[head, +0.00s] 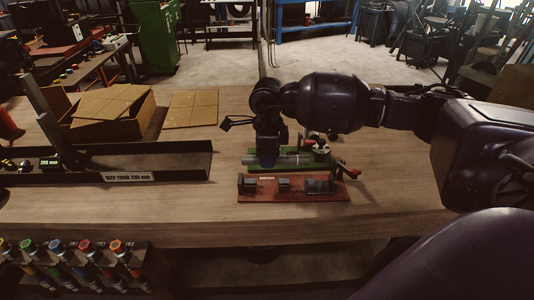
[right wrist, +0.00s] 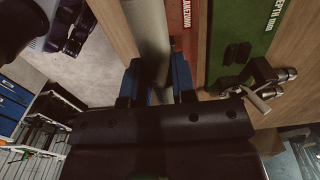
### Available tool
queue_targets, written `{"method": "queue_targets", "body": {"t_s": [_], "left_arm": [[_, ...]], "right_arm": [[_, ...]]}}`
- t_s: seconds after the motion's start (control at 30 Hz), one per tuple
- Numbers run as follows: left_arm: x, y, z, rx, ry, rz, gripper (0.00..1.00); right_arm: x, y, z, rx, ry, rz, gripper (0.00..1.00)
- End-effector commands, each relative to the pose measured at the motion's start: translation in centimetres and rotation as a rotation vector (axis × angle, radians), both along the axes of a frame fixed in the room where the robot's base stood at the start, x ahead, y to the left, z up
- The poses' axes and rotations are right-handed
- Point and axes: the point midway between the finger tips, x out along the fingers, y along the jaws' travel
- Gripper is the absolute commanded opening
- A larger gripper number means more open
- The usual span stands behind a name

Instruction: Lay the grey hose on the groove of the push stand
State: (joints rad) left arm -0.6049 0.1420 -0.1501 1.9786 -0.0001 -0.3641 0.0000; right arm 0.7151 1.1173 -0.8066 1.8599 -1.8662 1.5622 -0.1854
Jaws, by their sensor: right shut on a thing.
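My right gripper (head: 268,160) points down over the work boards, shut on the grey hose (head: 292,159). In the right wrist view its blue fingers (right wrist: 156,82) stand on either side of the hose (right wrist: 150,35). In the head view the hose lies crosswise in front of the green board (head: 256,168). The red board (head: 290,196), nearer me, carries dark blocks (head: 284,184) and a wider dark block (head: 318,186). The hose appears raised; its exact height is unclear. I cannot tell for sure which board is the push stand. My left gripper is not in view.
A long black tray (head: 185,162) lies left of the boards. A rack of coloured fittings (head: 75,262) is at the lower left.

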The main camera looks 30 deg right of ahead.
Motion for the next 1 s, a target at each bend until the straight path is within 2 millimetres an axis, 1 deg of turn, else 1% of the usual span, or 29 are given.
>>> {"method": "queue_targets", "body": {"t_s": [0.03, 0.47, 0.63, 0.8, 1.0], "left_arm": [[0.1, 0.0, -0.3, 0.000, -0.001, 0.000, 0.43], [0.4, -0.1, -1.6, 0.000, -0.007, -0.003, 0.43], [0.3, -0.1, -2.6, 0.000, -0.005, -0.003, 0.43], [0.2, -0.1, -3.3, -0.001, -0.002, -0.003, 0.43], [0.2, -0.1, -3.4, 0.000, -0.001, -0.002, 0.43]], "right_arm": [[0.0, 0.0, -0.6, 0.001, 0.001, 0.000, 0.00], [0.0, 0.0, -4.1, 0.001, 0.001, 0.001, 0.00], [0.0, 0.0, -5.5, 0.000, 0.000, 0.001, 0.00], [0.0, 0.0, -6.2, -0.001, 0.001, 0.000, 0.00], [0.0, 0.0, -6.3, -0.001, -0.001, 0.000, 0.00]]}}
